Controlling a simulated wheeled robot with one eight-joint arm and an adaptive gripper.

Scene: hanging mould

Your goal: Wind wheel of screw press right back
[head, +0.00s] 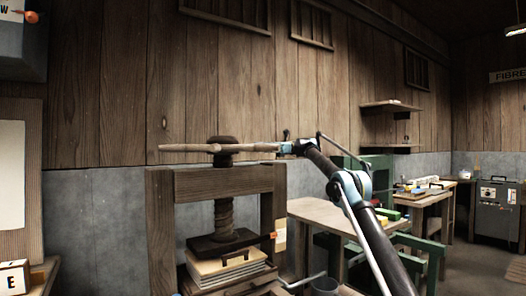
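The screw press (160,190) is a dark wooden frame at the left centre. Its wheel, seen here as a long wooden bar (187,148), lies level across the top of the threaded screw (224,215). The pressing plate (212,243) at the screw's foot sits low, on or just above a stack of pale sheets or boards (226,266). My gripper (284,148) is at the bar's right end, in line with it and seemingly touching it. The fingers are too small to tell whether they are closed on the bar.
A pale-topped table (318,212) stands right of the press, with a green machine frame (378,175) behind it. Shelves (390,106) hang on the plank wall. A workbench and grey cabinet (497,205) stand far right. Floor shows at the lower right.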

